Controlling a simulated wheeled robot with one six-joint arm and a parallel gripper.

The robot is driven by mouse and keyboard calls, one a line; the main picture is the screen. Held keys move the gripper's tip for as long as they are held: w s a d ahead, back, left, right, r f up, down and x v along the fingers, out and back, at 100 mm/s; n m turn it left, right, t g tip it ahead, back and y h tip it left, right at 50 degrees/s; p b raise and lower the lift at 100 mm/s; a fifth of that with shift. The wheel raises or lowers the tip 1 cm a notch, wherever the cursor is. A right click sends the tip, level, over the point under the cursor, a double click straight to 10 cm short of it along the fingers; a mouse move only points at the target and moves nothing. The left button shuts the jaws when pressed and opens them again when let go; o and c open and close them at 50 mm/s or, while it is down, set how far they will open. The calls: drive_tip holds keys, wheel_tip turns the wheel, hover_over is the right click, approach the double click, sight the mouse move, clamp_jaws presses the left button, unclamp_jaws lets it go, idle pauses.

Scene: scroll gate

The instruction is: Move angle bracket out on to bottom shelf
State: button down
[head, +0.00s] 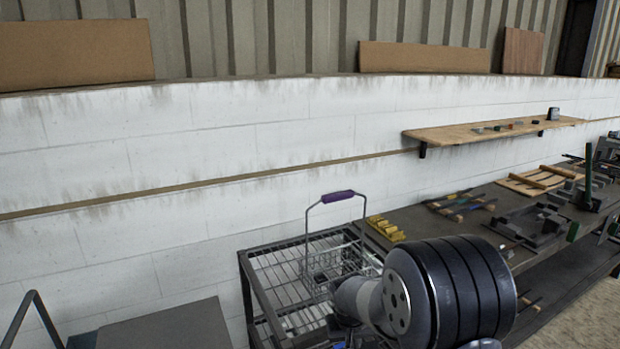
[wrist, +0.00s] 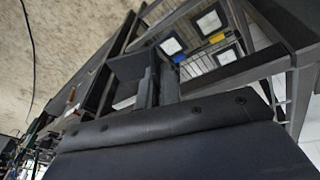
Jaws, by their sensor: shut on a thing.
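My gripper (wrist: 157,85) shows in the wrist view, shut on a dark grey angular piece that looks like the angle bracket (wrist: 130,67). The bracket sticks out to the left of the fingers; its far side is hard to make out against the dark frame behind. In the head view my arm hides the gripper and the bracket. The wire rack shelving (head: 262,290) stands left of the arm in the head view. In the wrist view its dark frame (wrist: 245,68) lies beyond the gripper, close by; I cannot tell whether anything touches.
A wire basket with a purple handle (head: 338,197) stands on the rack top. A dark workbench (head: 412,236) with yellow blocks (head: 386,228) and several tools adjoins it. A wooden wall shelf (head: 470,133) is above. A grey box (head: 165,327) stands lower left.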

drive_tip(key=s+d+f+m, duration=0.1)
drive_tip(key=s+d+f, duration=0.4)
drive_tip(key=s+f, duration=0.1)
drive_tip(key=shift+s+f, duration=0.25)
drive_tip(key=shift+f, duration=0.65)
drive_tip(key=shift+w, duration=0.1)
